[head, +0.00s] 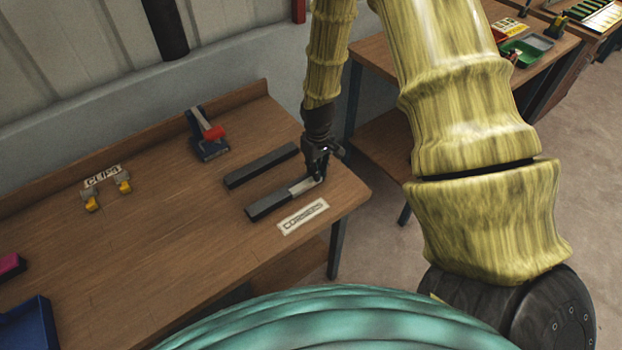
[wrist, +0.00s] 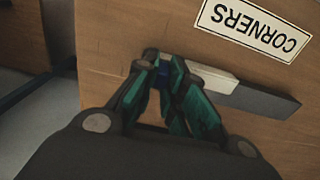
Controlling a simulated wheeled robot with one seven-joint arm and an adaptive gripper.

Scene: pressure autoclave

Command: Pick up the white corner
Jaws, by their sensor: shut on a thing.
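The white corner (head: 302,187) is a pale, long piece in line with a dark bar (head: 268,205) near the CORNERS label (head: 303,216). In the wrist view the white corner (wrist: 213,78) runs right from my fingertips, against the dark bar (wrist: 255,100). My gripper (head: 318,176) points down at the corner's right end, near the table's right edge. In the wrist view my gripper (wrist: 163,72) is shut on that end, with a small blue patch between the fingertips. The fingers hide the gripped end. I cannot tell whether the corner is lifted off its support.
A second dark bar (head: 262,165) lies behind, parallel. A dark device with a red part (head: 213,133) stands farther back. Two yellow-grey clips (head: 92,202) sit by the CLIPS label (head: 102,177). A blue tray (head: 28,325) is at the left front. The table's middle is clear.

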